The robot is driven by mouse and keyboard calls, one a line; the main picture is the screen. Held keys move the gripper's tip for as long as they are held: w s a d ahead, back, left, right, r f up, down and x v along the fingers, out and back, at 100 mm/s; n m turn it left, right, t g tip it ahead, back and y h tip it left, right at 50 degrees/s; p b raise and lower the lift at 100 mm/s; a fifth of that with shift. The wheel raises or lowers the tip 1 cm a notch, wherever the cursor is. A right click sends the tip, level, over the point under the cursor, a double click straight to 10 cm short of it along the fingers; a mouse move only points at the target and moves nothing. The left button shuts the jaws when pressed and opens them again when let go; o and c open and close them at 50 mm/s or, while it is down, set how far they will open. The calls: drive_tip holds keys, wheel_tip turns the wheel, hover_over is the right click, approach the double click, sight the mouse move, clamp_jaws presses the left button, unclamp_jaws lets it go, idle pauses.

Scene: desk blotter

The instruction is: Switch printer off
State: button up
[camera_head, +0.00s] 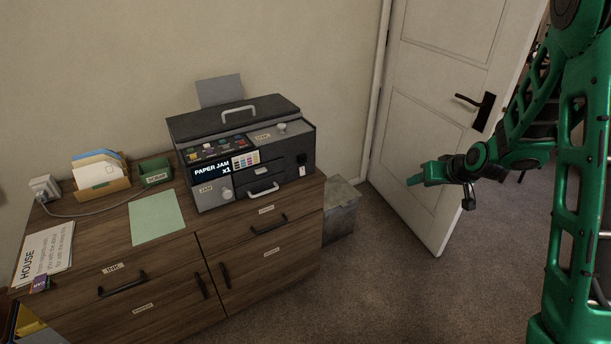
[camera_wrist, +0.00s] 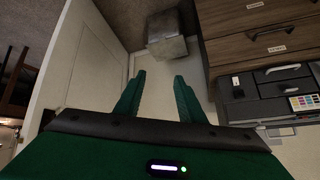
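The printer (camera_head: 242,150) is a dark grey box with a top handle, standing on the right part of a wooden cabinet. Its lit display (camera_head: 212,169) reads "PAPER JAM x1". Part of the printer (camera_wrist: 268,103) also shows at the right of the wrist view. My green gripper (camera_head: 413,181) is right of the printer, in front of the door and well apart from it. In the wrist view my gripper (camera_wrist: 158,88) has its two fingers apart with nothing between them.
The wooden cabinet (camera_head: 160,250) has drawers and doors with dark handles. Green paper (camera_head: 157,218), a letter holder (camera_head: 103,188) and a plug (camera_head: 45,188) lie left of the printer. A grey bin (camera_head: 341,212) stands right of the cabinet, near the open door (camera_head: 425,130). Carpet in front is clear.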

drive_tip(key=w+a+f+n+t+y, duration=0.1)
drive_tip(key=w+a+f+n+t, duration=0.1)
drive_tip(key=w+a+f, duration=0.35)
drive_tip(key=n+t+y, duration=0.4)
drive_tip(key=t+y, duration=0.1)
drive_tip(key=y, duration=0.2)
approach(302, 169)
drive_tip(key=shift+x, duration=3.65)
clamp_jaws()
